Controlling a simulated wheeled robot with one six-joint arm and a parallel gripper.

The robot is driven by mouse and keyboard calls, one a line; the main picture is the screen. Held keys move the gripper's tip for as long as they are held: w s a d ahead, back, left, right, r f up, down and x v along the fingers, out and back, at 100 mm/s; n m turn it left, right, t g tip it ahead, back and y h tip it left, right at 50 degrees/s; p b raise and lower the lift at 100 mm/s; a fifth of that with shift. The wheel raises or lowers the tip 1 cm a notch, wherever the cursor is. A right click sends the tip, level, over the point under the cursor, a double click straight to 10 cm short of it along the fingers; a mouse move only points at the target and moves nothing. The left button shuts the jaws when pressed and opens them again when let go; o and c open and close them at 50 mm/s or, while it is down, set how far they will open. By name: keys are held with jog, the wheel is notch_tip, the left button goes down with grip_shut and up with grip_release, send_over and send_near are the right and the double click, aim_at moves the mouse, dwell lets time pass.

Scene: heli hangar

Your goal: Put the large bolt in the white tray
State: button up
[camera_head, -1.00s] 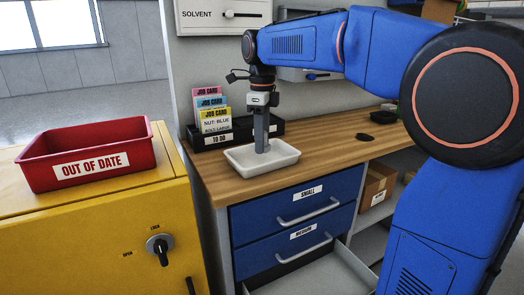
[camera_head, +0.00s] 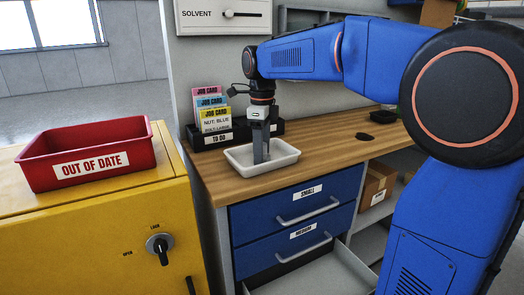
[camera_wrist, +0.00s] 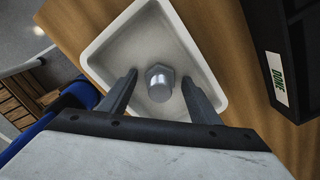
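The white tray (camera_head: 240,168) sits on the wooden worktop, and it also shows in the wrist view (camera_wrist: 105,50). My gripper (camera_head: 262,160) points down into the tray. In the wrist view my gripper (camera_wrist: 160,84) has its two fingers spread apart. The large bolt (camera_wrist: 160,80), grey metal with a hexagonal part, is inside the tray outline between the fingertips, with a gap on each side. It is seen nearly end-on and looks upright. In the head view the bolt cannot be made out behind the fingers.
A black "TO DO" holder (camera_head: 219,140) with job cards (camera_head: 211,105) stands behind the tray. A red "OUT OF DATE" bin (camera_head: 90,158) is on the yellow cabinet at left. Below the worktop (camera_head: 330,155) are blue drawers (camera_head: 290,200) and an open lower drawer (camera_head: 325,275).

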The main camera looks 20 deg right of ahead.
notch_tip(320, 180, up, 12)
jog(key=s+d+f+n+t, duration=0.2)
jog(key=s+d+f+n, duration=0.2)
jog(key=s+f+n, duration=0.8)
jog(key=s+d+f+n+t, duration=0.2)
jog(key=s+d+f+n, duration=0.2)
jog(key=s+f+n, duration=0.8)
jog(key=s+f, duration=0.2)
jog(key=s, duration=0.3)
jog(key=shift+s+t, duration=0.4)
dwell(0.3)
